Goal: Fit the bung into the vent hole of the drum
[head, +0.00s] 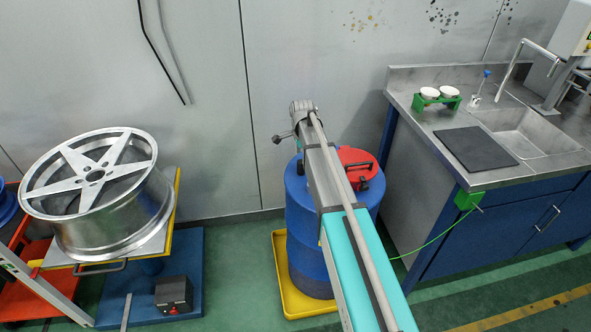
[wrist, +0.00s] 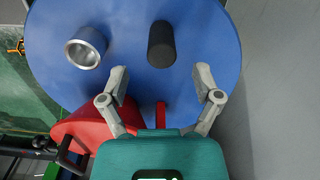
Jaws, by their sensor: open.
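In the wrist view, the bung (wrist: 161,42) looks to be the black cylinder on the blue drum top (wrist: 120,20). To its left is a silver metal collar (wrist: 86,47) with a hollow middle, which looks like the vent hole. My gripper (wrist: 164,86) is open and empty. Its fingertips are spread to the left and right, a little nearer the picture's bottom than the bung, and do not appear to touch it.
A red part with a black handle (wrist: 85,135) sits on the drum beside my gripper. The drum stands in a yellow tray (head: 285,275). A steel sink bench (head: 455,175) is at right, and a wheel on a stand (head: 95,185) at left. A grey wall is behind.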

